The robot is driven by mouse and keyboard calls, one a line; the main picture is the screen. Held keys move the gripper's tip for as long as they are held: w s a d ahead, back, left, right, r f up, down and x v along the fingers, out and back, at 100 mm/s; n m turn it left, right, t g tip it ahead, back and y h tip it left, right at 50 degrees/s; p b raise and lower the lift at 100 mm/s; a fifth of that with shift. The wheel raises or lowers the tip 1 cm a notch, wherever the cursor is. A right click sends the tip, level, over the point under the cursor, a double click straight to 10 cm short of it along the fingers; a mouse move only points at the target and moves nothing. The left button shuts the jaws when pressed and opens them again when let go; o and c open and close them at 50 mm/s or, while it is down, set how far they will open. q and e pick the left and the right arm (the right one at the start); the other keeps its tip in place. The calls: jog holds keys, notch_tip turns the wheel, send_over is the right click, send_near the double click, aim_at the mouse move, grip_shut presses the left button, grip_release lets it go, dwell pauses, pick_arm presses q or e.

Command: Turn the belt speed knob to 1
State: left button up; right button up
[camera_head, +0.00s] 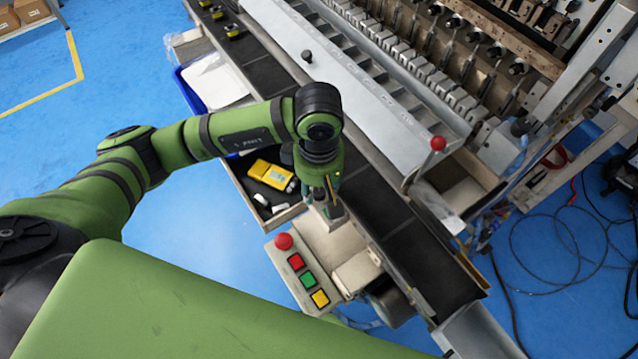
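My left gripper (330,198) points down over the grey housing (325,238) beside the dark conveyor belt (425,258). Its fingers are small and partly covered by my wrist, so I cannot tell whether they are open or shut, or whether they touch anything. I cannot make out the belt speed knob; the spot under the gripper is hidden. A control box (306,283) with red, green and yellow buttons sits just in front of the gripper, with a red mushroom button (283,241) at its upper left. My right gripper is not in view.
An open drawer (238,182) left of the gripper holds a yellow device (270,175). A blue bin (190,92) stands farther back. The coil winder has a red ball handle (438,143) and a black knob (307,56). Cables lie on the right floor; the left floor is mostly clear.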

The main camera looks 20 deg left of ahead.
pick_arm(q)
grip_shut()
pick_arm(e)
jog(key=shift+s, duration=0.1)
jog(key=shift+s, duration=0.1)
pick_arm(q)
jog(key=shift+n+b, duration=0.3)
jog(key=shift+b, duration=0.15)
jog(key=shift+f+n+b, duration=0.15)
jog(key=shift+n+b, duration=0.75)
jog(key=shift+b, duration=0.15)
jog(key=shift+n+b, duration=1.6)
jog(key=shift+n, duration=0.1)
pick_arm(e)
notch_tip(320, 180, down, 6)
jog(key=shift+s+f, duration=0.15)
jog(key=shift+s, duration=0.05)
pick_arm(q)
jog(key=shift+r, duration=0.2)
grip_release()
